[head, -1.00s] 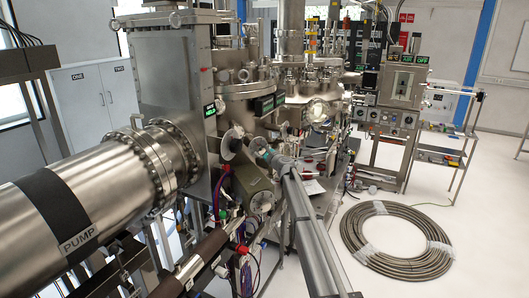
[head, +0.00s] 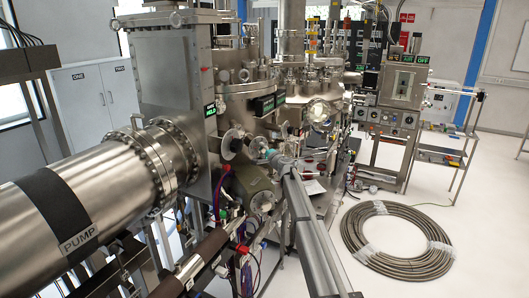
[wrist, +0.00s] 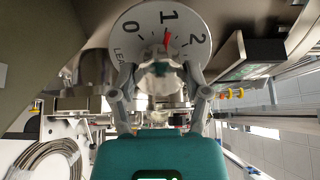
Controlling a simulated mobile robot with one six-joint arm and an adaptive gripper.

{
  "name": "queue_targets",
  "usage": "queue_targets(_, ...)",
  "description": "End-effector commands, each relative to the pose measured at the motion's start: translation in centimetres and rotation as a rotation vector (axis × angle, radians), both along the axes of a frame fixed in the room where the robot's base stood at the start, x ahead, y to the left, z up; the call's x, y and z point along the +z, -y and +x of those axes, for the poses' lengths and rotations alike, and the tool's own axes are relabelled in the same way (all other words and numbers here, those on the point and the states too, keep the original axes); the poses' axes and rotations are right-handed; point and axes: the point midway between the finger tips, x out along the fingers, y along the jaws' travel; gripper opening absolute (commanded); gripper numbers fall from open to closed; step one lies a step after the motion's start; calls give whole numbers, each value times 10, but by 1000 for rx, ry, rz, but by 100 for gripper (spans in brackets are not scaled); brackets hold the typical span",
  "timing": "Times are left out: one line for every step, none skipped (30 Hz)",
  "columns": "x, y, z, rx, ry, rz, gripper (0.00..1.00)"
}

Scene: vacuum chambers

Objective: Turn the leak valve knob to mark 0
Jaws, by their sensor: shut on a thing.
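The leak valve's white dial (wrist: 128,40), with the figures 0, 1 and 2 and part of the word LEAK, fills the top of the wrist view. A red pointer (wrist: 166,38) stands just under the 1, with the 0 to its left. My gripper (wrist: 164,74) is shut on the pale knob (wrist: 160,84) in front of the dial, one finger on each side. The fingers hide parts of the knob's sides. In the head view a round disc (head: 232,145), apparently the dial, shows at the chamber, with my gripper (head: 256,149) close on its right.
The large pump cylinder (head: 90,210) lies at the left. Chambers with green displays (head: 265,104) stand behind the valve. A coiled hose (head: 352,250) lies on the floor at the right, with clear floor around it. A dark display box (wrist: 245,55) sits close right of the dial.

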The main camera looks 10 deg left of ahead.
Motion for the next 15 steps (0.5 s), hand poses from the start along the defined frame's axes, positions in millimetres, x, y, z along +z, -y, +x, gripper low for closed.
queue_targets(1, -3, 1, 4, 28, -34, 14)
queue_targets(1, -3, 1, 3, 45, -56, 14)
queue_targets(1, -3, 1, 3, 69, -86, 14)
queue_targets(1, -3, 1, 3, 86, -108, 14)
queue_targets(1, -3, 1, 3, 104, -131, 14)
queue_targets(1, -3, 1, 3, 127, -161, 14)
queue_targets(1, -3, 1, 3, 144, -183, 14)
queue_targets(1, -3, 1, 3, 162, -206, 14)
queue_targets(0, -3, 1, 3, 186, -236, 14)
queue_targets(0, -3, 1, 3, 203, -258, 14)
queue_targets(0, -2, 1, 3, 221, -279, 14)
queue_targets(0, -2, 1, 3, 245, -310, 14)
queue_targets(0, -2, 1, 3, 262, -332, 14)
queue_targets(0, -2, 1, 3, 279, -354, 14)
queue_targets(0, -2, 1, 3, 303, -384, 14)
